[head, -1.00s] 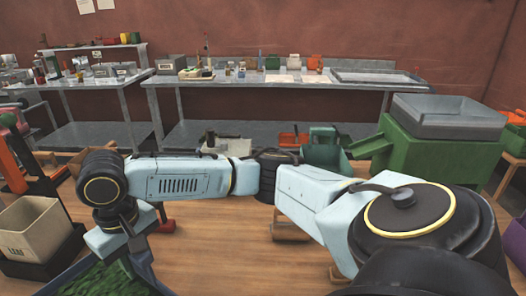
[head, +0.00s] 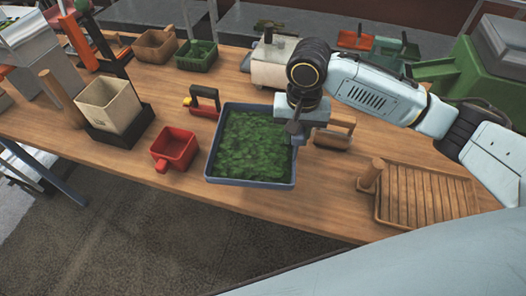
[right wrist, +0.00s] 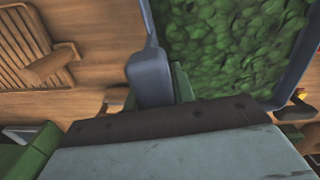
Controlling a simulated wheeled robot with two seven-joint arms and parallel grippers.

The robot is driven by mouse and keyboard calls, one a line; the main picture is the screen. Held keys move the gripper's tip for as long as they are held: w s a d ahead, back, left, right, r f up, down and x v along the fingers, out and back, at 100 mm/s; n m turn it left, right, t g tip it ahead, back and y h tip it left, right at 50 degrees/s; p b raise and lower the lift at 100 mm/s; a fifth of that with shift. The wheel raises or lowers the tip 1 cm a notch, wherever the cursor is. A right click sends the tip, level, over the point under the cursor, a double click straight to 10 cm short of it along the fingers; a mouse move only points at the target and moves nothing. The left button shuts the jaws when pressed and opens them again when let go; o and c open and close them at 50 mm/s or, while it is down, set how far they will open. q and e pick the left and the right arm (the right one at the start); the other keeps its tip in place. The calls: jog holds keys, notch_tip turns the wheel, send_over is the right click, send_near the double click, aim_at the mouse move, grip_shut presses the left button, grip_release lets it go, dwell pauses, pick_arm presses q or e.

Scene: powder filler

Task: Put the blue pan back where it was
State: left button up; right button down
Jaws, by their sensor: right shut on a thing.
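The blue pan (head: 250,183) is filled with green leafy bits. In the head view it is at the middle, level or nearly so, over the wooden table. Whether its underside touches the table I cannot tell. My right gripper (head: 297,128) is at the pan's right side, shut on its handle. In the right wrist view the grey-blue pan handle (right wrist: 151,78) runs into the gripper (right wrist: 180,90), and the pan's wall (right wrist: 302,62) shows at the right. The fingertips are mostly hidden. My left gripper is not in view.
On the wooden table (head: 340,210), a red scoop box (head: 175,146) and a cream bin (head: 108,105) stand left of the pan. Bare table lies between pan and tray.

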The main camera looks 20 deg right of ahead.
jog(key=shift+s+d+r+m+p, duration=0.2)
jog(key=shift+s+r+m+p, duration=0.15)
jog(key=shift+m+p, duration=0.45)
jog(key=shift+f+p, duration=0.25)
jog(key=shift+p, duration=0.05)
pick_arm(q)
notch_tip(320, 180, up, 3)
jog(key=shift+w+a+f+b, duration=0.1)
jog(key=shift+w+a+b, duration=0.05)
jog(key=shift+b, duration=0.15)
pick_arm(e)
notch_tip(320, 180, down, 10)
jog(key=shift+f, duration=0.1)
jog(key=c, duration=1.2)
grip_release()
jog(key=shift+s+d+f, duration=0.1)
jog(key=shift+o, duration=0.2)
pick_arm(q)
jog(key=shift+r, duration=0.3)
pick_arm(e)
notch_tip(320, 180, up, 12)
jog(key=shift+r, duration=0.15)
